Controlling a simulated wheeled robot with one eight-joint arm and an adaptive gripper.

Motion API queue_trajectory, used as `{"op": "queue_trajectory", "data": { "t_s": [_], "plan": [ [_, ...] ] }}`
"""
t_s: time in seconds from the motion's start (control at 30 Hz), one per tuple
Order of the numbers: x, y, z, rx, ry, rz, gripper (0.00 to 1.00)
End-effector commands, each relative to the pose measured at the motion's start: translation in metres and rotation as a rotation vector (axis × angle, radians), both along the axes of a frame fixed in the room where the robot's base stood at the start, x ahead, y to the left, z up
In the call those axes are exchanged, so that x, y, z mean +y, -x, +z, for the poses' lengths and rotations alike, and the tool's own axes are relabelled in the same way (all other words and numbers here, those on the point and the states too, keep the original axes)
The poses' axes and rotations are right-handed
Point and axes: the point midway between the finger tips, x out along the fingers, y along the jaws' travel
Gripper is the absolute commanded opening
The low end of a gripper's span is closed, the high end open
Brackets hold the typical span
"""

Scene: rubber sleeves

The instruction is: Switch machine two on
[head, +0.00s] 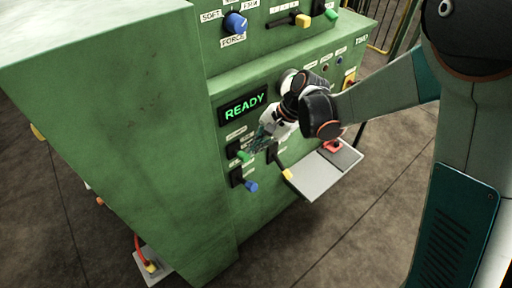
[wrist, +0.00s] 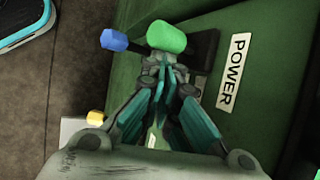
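The green machine (head: 130,110) carries a lit display reading READY (head: 244,106). Below it on the front panel is a green-tipped lever (head: 243,156), with a blue-tipped lever (head: 252,186) lower down. In the wrist view the green tip (wrist: 167,36) sits just beyond my fingertips, beside a label reading POWER (wrist: 234,72). The blue tip (wrist: 113,40) is to its left. My gripper (wrist: 168,75) has its fingers close together at the green lever's base end. Whether they touch or clasp it is unclear. In the head view my gripper (head: 262,142) is right at this lever.
A grey shelf (head: 316,178) with a red button (head: 333,146) juts from the machine. A yellow-tipped lever (head: 287,174) stands at its left edge. A blue knob (head: 235,23) and a yellow slider (head: 302,20) are higher up. Floor is clear at lower right.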

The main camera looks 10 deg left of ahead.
Motion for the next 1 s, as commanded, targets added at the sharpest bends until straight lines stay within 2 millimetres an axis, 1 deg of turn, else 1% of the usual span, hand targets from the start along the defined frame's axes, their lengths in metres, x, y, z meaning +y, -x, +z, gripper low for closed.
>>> {"op": "queue_trajectory", "data": {
  "t_s": [0.23,0.33,0.47,0.6,0.63,0.7,1.0],
  "plan": [
    [0.002,0.002,0.000,0.004,-0.003,0.004,0.00],
    [0.000,0.001,-0.003,0.004,-0.003,0.004,0.00],
    [-0.007,-0.005,-0.015,0.004,-0.003,0.002,0.00],
    [-0.016,-0.014,-0.032,0.003,-0.002,0.000,0.00],
    [-0.017,-0.016,-0.028,0.003,-0.002,0.001,0.00],
    [-0.017,-0.024,-0.009,0.002,-0.002,0.001,0.00],
    [-0.019,-0.053,0.038,0.002,-0.002,0.001,0.00]
  ]
}}
